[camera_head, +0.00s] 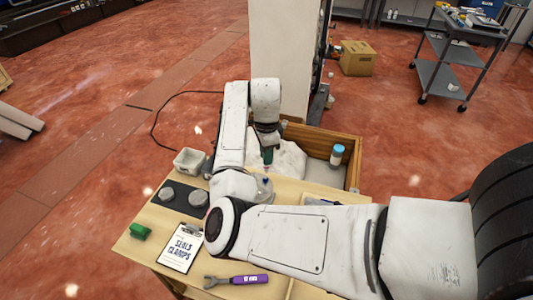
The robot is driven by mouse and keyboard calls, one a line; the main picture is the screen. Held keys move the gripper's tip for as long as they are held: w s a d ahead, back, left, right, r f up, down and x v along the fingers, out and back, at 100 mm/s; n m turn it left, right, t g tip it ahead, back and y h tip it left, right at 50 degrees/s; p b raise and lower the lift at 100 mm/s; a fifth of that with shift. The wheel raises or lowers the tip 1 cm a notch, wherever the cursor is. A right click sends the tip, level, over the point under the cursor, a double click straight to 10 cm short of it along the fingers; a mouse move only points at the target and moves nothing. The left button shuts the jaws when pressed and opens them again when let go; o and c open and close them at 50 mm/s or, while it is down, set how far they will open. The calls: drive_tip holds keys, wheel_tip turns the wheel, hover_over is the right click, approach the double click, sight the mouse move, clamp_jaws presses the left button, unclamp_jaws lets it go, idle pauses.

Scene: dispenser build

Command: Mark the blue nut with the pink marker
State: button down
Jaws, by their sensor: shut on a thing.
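My gripper (267,158) hangs at the end of my white arm, pointing down over the far middle of the wooden table (150,238). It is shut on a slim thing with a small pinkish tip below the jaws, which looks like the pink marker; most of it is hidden. Just below the tip is a small bluish spot (265,181) on a grey-white piece, which may be the blue nut. The tip looks close above it; I cannot tell whether they touch. My arm hides part of this area.
A wooden crate (354,176) holds a blue-capped bottle (337,154).

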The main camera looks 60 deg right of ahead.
drive_tip(key=shift+f+b, duration=0.3)
drive_tip(key=shift+f, duration=0.25)
drive_tip(key=shift+f+b, duration=0.4)
drive_tip(key=shift+f, duration=0.35)
idle(0.4)
drive_tip(key=shift+w+a+f, duration=0.15)
drive_tip(key=shift+w+a, duration=0.2)
drive_tip(key=shift+a, duration=0.2)
idle(1.2)
drive_tip(key=shift+w+a+p, duration=0.35)
drive_tip(key=shift+w+a, duration=0.05)
drive_tip(key=shift+a, duration=0.05)
idle(0.4)
drive_tip(key=shift+f+b, duration=0.45)
drive_tip(key=shift+f, duration=0.25)
idle(0.8)
idle(0.4)
wheel_tip(320, 180, up, 6)
drive_tip(key=p, duration=0.5)
drive_tip(key=shift+p, duration=0.3)
idle(0.7)
